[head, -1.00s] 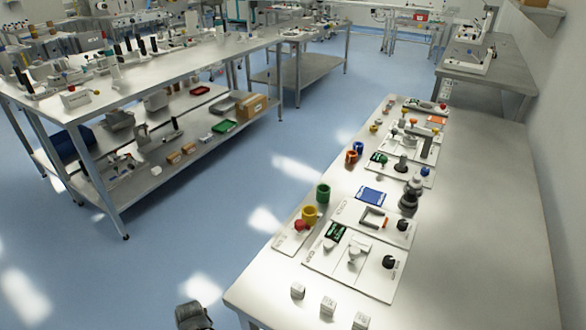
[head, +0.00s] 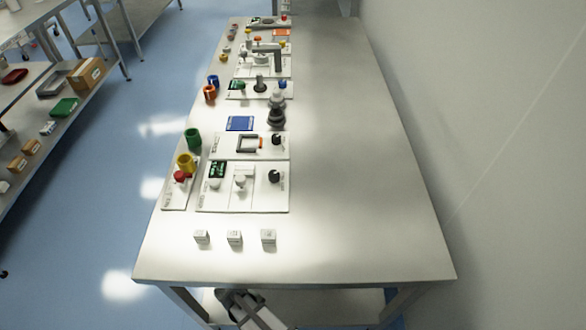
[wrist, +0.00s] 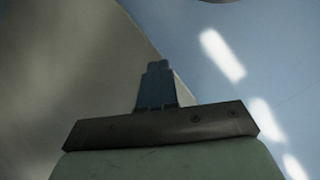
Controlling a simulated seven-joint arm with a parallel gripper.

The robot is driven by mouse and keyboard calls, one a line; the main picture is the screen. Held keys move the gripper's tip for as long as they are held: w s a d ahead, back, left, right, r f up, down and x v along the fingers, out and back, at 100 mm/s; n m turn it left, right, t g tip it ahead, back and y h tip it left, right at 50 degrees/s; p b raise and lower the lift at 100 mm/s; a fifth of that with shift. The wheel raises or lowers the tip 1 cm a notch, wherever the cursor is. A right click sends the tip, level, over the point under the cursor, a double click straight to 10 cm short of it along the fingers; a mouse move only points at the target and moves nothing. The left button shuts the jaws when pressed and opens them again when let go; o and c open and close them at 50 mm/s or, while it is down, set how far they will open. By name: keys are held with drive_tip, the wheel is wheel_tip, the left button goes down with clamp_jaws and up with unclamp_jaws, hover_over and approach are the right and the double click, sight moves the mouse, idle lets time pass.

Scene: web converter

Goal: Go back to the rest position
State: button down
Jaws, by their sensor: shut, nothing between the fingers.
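My gripper (wrist: 158,66) shows in the wrist view with its two dark fingers together, shut and empty. Nothing touches the fingertips. Behind them lie a dim grey surface on the left and blue floor on the right. In the head view, part of my arm shows at the bottom edge, low by the near edge of the long table (head: 345,160). I cannot make out the fingers there.
Three small white blocks, left (head: 201,237), middle (head: 235,238) and right (head: 268,237), stand near the table's front edge. Behind them are white control panels (head: 265,198), a yellow ring (head: 186,163) and a green ring (head: 193,138). The table's right side is clear, beside a wall (head: 480,130).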

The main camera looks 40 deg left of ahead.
drive_tip(key=w+d+f+m+g+h, duration=0.1)
drive_tip(key=w+d+m+g, duration=0.1)
drive_tip(key=w+d, duration=0.85)
drive_tip(key=w+d+f+m+g+h, duration=0.1)
drive_tip(key=w+d+m+g, duration=0.1)
drive_tip(key=w+d, duration=0.9)
drive_tip(key=s+d+m+g+y, duration=0.2)
drive_tip(key=d+m, duration=0.6)
drive_tip(key=d, duration=0.4)
drive_tip(key=s+d+m+g+y, duration=0.3)
drive_tip(key=d+m, duration=0.6)
drive_tip(key=d, duration=0.4)
drive_tip(key=shift+s+d+y, duration=0.3)
drive_tip(key=shift+s+y, duration=0.5)
drive_tip(key=shift+s, duration=0.3)
